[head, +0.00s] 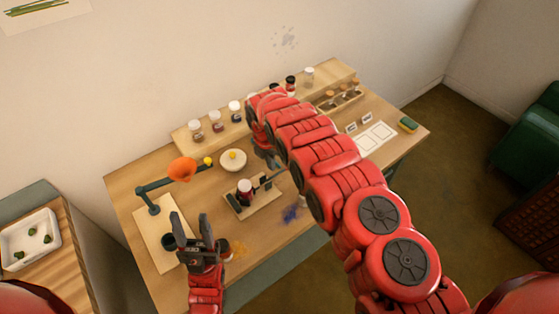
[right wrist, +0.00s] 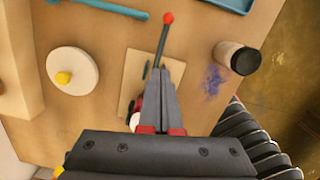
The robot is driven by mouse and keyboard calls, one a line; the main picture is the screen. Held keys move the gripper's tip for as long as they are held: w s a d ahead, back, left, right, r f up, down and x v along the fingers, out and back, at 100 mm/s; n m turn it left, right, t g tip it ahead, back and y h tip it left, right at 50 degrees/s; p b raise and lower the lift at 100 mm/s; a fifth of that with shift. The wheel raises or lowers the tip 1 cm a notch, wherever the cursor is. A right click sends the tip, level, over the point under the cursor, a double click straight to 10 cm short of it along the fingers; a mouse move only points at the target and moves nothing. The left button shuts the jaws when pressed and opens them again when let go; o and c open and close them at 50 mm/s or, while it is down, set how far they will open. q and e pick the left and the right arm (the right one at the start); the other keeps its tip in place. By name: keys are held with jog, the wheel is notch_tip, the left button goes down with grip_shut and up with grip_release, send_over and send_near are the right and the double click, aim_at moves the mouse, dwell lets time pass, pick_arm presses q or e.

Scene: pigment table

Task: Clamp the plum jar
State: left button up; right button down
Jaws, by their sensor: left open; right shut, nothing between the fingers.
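A dark plum-red jar (head: 245,192) with a pale lid stands upright on a small wooden clamp board (head: 262,206) in the middle of the table. A dark clamp pad and lever (head: 266,181) sit to its right. In the right wrist view the lever (right wrist: 162,45) ends in a red knob, and the jar is mostly hidden behind my fingers. My right gripper (right wrist: 160,72) is shut and empty over the board; in the head view (head: 266,157) it is beyond the jar, partly covered by my arm. My left gripper (head: 194,222) is open and empty, nearer and left of the board.
An orange lamp (head: 182,169) stands at the left. A round white dish with a yellow knob (head: 233,160) lies behind the board. Several jars line the back shelf (head: 188,137). Another jar (right wrist: 237,57) is beside a purple stain (right wrist: 213,81). A tray (head: 28,240) is on the side table.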

notch_tip(320, 180, up, 16)
jog(key=s+a+p, duration=0.1)
jog(key=p, duration=0.1)
jog(key=shift+s+p, duration=0.15)
jog(key=shift+p, duration=0.25)
dwell(0.4)
